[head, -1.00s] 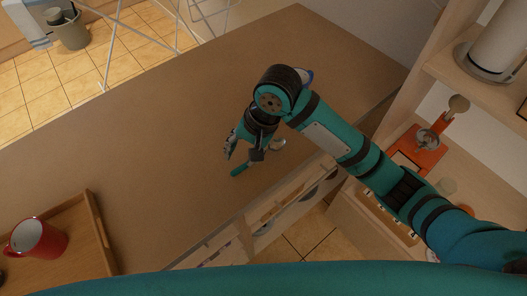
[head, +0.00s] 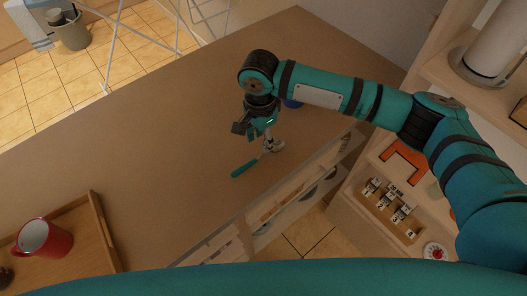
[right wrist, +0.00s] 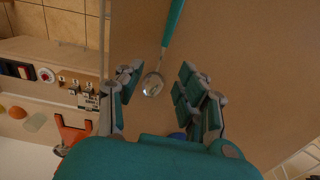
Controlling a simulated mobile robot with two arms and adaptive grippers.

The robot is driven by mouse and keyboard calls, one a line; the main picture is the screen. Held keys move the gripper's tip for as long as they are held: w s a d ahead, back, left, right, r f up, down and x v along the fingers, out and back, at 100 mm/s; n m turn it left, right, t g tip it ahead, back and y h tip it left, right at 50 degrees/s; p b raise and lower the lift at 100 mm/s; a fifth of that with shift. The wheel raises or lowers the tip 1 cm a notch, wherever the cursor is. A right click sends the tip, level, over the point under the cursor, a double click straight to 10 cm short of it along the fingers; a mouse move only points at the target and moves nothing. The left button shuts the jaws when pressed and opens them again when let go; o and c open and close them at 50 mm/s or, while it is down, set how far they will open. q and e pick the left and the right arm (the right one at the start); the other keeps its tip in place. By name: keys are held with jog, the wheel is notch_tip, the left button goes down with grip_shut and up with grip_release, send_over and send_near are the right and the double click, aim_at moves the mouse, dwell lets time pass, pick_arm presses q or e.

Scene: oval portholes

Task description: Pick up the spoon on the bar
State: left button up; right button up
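The spoon, with a teal handle (head: 244,168) and a metal bowl (head: 276,146), lies on the brown bar top (head: 150,150) near its front edge. In the right wrist view, the spoon (right wrist: 152,84) has its bowl between the fingers and its handle running up and away. My right gripper (head: 255,138) is over the bowl end, partly covering the spoon in the head view. In the right wrist view, the right gripper (right wrist: 160,79) is open, with fingers apart on both sides and not closed on the spoon. My left gripper is not in view.
A wooden tray (head: 95,215) with a red mug (head: 45,238) stands at the left. A blue item (head: 291,104) sits behind my right arm, partly hidden. Shelves with a paper roll (head: 497,40) and small blocks (head: 400,205) are at the right. The bar's middle is clear.

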aim_at(259, 157)
notch_tip(259, 157, down, 3)
jog(key=shift+r, duration=0.2)
jog(key=f, duration=0.1)
jog(key=f+p, duration=0.2)
jog(key=f, duration=0.1)
jog(key=shift+a+f, duration=0.1)
jog(key=shift+a, duration=0.2)
jog(key=shift+f, duration=0.5)
grip_shut()
